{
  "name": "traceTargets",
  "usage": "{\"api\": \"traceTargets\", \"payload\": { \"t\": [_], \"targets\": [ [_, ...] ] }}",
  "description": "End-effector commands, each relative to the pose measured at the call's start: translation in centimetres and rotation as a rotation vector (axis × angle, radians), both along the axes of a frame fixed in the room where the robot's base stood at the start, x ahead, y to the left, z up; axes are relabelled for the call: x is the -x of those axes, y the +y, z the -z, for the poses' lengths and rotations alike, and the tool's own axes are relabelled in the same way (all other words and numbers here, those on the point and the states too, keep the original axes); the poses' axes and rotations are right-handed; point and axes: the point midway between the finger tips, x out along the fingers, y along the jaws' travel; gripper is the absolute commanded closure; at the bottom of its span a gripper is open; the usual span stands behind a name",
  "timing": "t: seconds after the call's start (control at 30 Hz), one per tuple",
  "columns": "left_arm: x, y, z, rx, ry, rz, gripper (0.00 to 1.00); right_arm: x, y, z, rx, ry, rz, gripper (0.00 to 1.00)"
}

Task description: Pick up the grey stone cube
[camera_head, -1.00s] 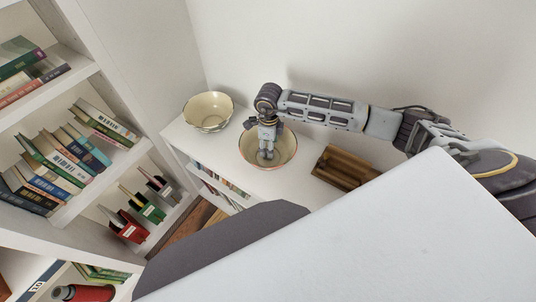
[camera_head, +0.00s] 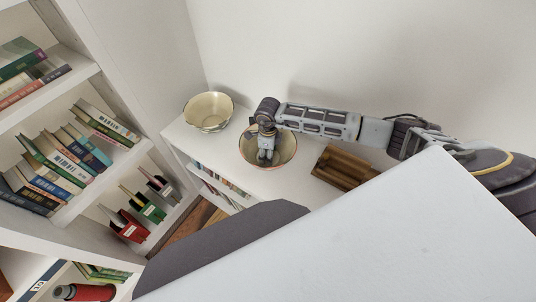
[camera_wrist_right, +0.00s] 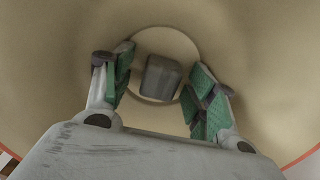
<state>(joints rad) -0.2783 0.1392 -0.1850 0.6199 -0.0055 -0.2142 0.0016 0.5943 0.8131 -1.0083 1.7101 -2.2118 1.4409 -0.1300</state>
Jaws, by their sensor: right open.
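The grey stone cube (camera_wrist_right: 161,77) lies on the round bottom of a cream bowl with an orange rim (camera_wrist_right: 55,75), in the right wrist view. In the head view the same bowl (camera_head: 287,148) stands on a white shelf top, and the cube is hidden there. My right gripper (camera_head: 265,158) points down into this bowl. In the right wrist view its green-padded fingers (camera_wrist_right: 160,92) are open, one on each side of the cube in the picture, with gaps between pads and cube. My left gripper is not in view.
A second bowl (camera_head: 209,111) stands left of the first. A brown wooden object (camera_head: 343,167) lies to the right on the white shelf top (camera_head: 222,153). A bookcase with several books (camera_head: 65,155) rises at the left. A wall stands close behind.

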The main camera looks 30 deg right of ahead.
Motion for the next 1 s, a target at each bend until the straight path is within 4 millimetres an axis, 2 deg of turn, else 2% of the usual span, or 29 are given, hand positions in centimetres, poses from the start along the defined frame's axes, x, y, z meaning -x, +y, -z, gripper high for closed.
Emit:
{"api": "traceTargets", "payload": {
  "t": [0.17,0.2,0.6,1.0],
  "targets": [
    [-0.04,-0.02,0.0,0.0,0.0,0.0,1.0,0.0,0.0,-0.02,0.0,0.0,0.0,0.43],
    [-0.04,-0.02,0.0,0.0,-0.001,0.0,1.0,0.0,0.0,-0.02,0.0,0.0,0.0,0.45],
    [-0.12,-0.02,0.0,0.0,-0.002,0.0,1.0,-0.02,-0.01,-0.06,0.0,0.0,0.0,0.94],
    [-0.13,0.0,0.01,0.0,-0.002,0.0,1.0,-0.08,-0.03,-0.79,0.001,-0.002,0.0,0.94]
  ]
}}
